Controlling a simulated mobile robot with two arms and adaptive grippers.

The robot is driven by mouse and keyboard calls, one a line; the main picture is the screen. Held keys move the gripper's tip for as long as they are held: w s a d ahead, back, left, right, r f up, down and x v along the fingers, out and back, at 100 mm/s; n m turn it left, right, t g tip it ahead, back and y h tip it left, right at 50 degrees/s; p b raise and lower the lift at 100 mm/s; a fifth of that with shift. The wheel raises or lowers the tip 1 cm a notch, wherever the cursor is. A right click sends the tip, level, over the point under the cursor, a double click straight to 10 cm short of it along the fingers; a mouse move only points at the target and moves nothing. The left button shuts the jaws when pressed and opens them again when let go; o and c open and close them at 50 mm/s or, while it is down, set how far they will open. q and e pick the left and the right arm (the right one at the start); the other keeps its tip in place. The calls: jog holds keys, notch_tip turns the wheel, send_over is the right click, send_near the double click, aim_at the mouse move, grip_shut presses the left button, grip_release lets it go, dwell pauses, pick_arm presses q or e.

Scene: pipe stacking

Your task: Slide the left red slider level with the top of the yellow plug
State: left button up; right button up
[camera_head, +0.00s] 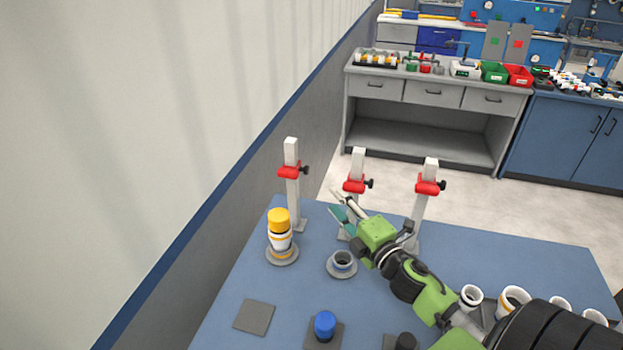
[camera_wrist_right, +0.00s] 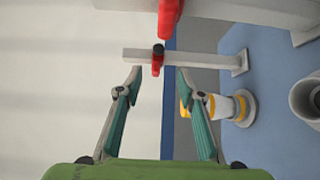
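The left red slider (camera_head: 290,171) sits high on the leftmost pale upright post (camera_head: 292,200), with a black knob on its right. The yellow plug (camera_head: 279,220) tops a white pipe stack (camera_head: 280,242) in front of that post. In the wrist view, this slider (camera_wrist_right: 157,64) appears farther from the post's base than the yellow plug (camera_wrist_right: 185,95) does. My right gripper (camera_head: 336,203) is open and empty, right of the left post. In the wrist view its fingertips (camera_wrist_right: 159,77) appear either side of the slider; contact is not clear. My left gripper is out of view.
The middle post's red slider (camera_head: 355,186) and the right post's red slider (camera_head: 429,186) stand close to my right arm. A grey flanged socket (camera_head: 342,263) and a blue plug (camera_head: 325,325) are on the blue table (camera_head: 228,318). A wall runs along the left.

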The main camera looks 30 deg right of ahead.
jog(key=p, duration=0.3)
send_near(308, 172)
jog(key=w, duration=0.6)
jog(key=shift+w+d+r, duration=0.15)
jog(key=shift+w+d, duration=0.1)
jog(key=shift+d, duration=0.1)
jog(key=shift+w, duration=0.95)
grip_shut()
